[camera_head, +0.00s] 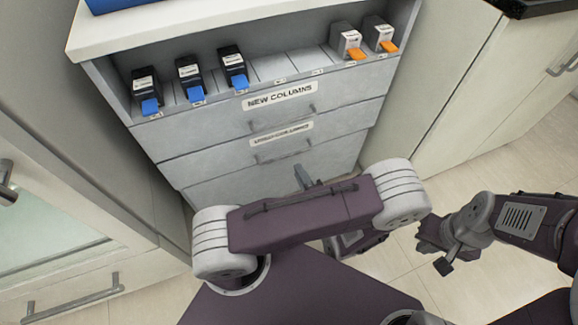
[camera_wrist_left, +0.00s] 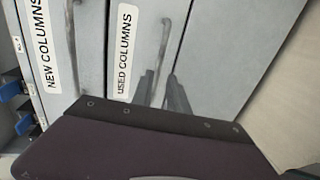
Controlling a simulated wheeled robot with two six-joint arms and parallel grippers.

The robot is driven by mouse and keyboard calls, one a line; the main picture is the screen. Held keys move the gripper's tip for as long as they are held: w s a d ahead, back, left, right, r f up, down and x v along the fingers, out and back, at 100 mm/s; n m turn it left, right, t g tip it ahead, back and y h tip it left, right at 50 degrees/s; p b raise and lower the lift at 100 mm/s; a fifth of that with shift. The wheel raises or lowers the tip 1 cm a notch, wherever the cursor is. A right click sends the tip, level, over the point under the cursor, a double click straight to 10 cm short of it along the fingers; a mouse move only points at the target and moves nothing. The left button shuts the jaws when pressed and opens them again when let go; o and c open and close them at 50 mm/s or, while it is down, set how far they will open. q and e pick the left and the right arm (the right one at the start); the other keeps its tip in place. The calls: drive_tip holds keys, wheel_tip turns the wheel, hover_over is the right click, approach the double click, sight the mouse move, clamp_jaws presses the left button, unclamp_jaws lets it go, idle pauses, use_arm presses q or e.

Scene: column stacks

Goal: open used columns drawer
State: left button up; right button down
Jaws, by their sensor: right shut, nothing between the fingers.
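The used columns drawer (camera_head: 210,163) is the middle front of the grey cabinet, below the new columns drawer, and sits flush. Its label (camera_head: 282,134) and bar handle (camera_head: 285,153) show in the head view. In the left wrist view, turned sideways, the used columns label (camera_wrist_left: 124,50) and handle (camera_wrist_left: 163,45) show again. My left gripper (camera_wrist_left: 161,88) is open there, its fingers either side of the handle's near end; contact cannot be told. In the head view my arm hides most of this gripper. My right gripper (camera_head: 440,248) is shut and empty over the floor at right.
The new columns drawer (camera_head: 340,93) is above, under a shelf with blue-tipped columns (camera_head: 190,80) at left and orange-tipped ones (camera_head: 347,42) at right. Other cabinets flank both sides. Pale tiled floor (camera_head: 400,275) is free at right.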

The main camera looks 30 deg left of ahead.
sight(289, 155)
use_arm(q)
drive_tip(key=b+x, duration=0.5)
drive_tip(key=x, duration=0.4)
drive_tip(key=shift+r, duration=0.15)
clamp_jaws()
idle(1.0)
